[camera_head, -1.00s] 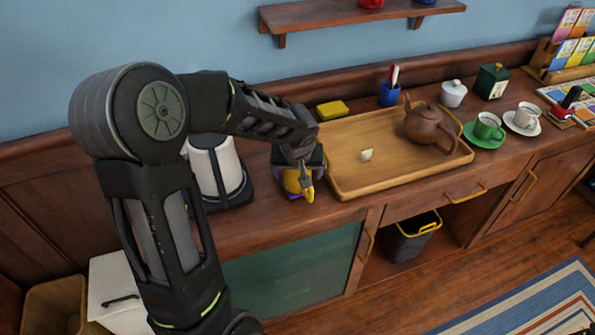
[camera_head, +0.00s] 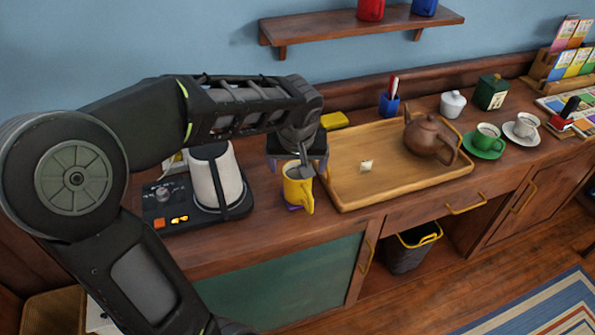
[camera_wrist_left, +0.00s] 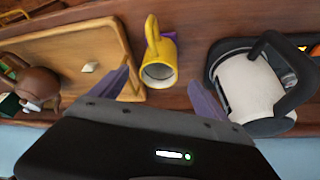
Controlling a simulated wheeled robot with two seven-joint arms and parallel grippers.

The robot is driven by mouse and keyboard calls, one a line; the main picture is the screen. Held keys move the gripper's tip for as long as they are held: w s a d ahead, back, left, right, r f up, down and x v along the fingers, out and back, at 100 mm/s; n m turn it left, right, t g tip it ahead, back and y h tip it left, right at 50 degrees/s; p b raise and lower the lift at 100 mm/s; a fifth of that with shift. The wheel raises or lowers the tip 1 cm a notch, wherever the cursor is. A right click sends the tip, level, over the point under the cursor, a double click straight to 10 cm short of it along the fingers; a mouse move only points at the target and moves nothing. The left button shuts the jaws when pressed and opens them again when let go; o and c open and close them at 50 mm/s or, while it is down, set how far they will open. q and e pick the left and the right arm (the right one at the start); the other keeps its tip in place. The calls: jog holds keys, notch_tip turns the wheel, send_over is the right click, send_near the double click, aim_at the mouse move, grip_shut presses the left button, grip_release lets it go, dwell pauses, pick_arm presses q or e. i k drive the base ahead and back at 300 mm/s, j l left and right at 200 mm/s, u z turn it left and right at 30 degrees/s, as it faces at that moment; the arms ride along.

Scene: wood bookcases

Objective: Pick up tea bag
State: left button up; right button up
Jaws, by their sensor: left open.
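The tea bag (camera_head: 366,166) is a small pale packet lying on the wooden tray (camera_head: 342,192), left of the brown teapot (camera_head: 428,138). It also shows in the left wrist view (camera_wrist_left: 90,67). My left gripper (camera_head: 304,162) is open and empty, above and behind the yellow mug (camera_head: 297,186), left of the tray. In the left wrist view the mug (camera_wrist_left: 159,72) stands between the two spread fingers, beyond their tips, and the tea bag lies outside them to the left. My right gripper is not in view.
A kettle (camera_head: 217,180) on a dark base stands left of the mug. A yellow sponge (camera_head: 333,121) and a blue pen cup (camera_head: 389,104) are behind the tray. A green cup (camera_head: 487,137) and a white cup (camera_head: 526,122) stand right. The tray's front half is largely clear.

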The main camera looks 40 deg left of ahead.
aim_at(366, 165)
jog(key=i+l, duration=0.15)
jog(key=i, duration=0.25)
jog(key=i+l, duration=0.1)
jog(key=i, duration=0.35)
